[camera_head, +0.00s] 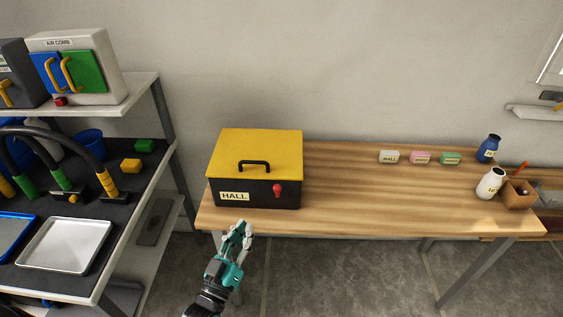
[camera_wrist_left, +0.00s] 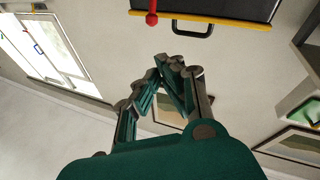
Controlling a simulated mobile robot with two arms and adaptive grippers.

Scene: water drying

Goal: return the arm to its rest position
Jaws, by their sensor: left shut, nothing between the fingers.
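My left gripper (camera_head: 241,230) is in front of the wooden table's near edge, just below the black box with the yellow lid. Its fingers are together with nothing between them. In the left wrist view the gripper (camera_wrist_left: 168,62) also shows with its fingertips meeting. The left arm comes up from the bottom of the head view. My right gripper is not in either view.
The yellow-lidded HALL box (camera_head: 254,168) stands on the table's left end. The wooden table (camera_head: 345,190) has a clear middle. Small labelled blocks (camera_head: 420,157) and two bottles (camera_head: 491,183) stand at right. A shelf unit (camera_head: 125,215) is at left.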

